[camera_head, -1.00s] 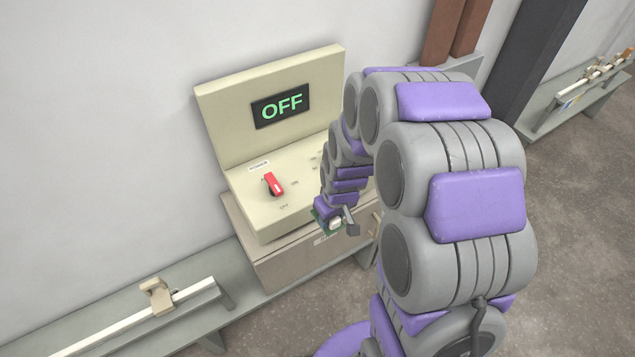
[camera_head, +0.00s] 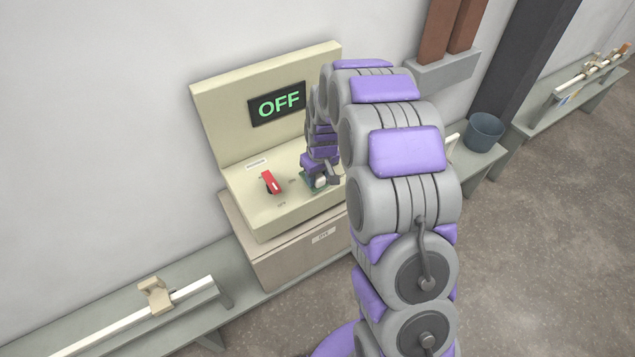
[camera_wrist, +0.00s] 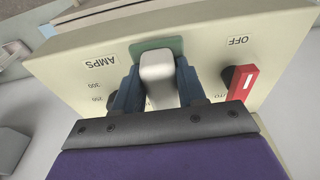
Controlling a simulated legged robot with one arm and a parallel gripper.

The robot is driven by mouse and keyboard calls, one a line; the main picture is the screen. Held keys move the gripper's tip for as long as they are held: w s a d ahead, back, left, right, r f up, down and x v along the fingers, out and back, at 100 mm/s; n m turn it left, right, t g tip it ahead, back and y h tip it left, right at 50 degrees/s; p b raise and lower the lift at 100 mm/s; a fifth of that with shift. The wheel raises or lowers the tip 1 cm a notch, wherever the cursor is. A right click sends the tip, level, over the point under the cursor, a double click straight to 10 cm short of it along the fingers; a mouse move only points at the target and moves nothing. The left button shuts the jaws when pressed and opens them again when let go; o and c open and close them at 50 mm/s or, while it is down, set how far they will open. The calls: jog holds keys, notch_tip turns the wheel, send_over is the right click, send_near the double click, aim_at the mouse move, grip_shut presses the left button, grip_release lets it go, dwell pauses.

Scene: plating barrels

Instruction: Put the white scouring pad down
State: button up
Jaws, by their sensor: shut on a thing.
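My gripper (camera_wrist: 158,72) is shut on the white scouring pad (camera_wrist: 158,82), a white block with a flat green base (camera_wrist: 147,46). In the wrist view a dark finger stands on each side of the white block. In the head view my gripper (camera_head: 317,176) and the pad (camera_head: 320,182) are over the right part of the sloping console panel (camera_head: 258,217), right of the red switch. The green base is at or close to the panel surface; I cannot tell whether it touches.
The red switch handle (camera_head: 270,182) is close beside my gripper; it also shows in the wrist view (camera_wrist: 243,84). The display (camera_head: 278,104) reads OFF. An AMPS scale (camera_wrist: 100,62) is on the panel's other side. A blue-grey bucket (camera_head: 484,131) stands on the right of the bench.

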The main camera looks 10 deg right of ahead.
notch_tip(320, 180, down, 4)
jog(key=shift+r, duration=0.3)
jog(key=o, duration=0.9)
jog(key=shift+o, duration=0.2)
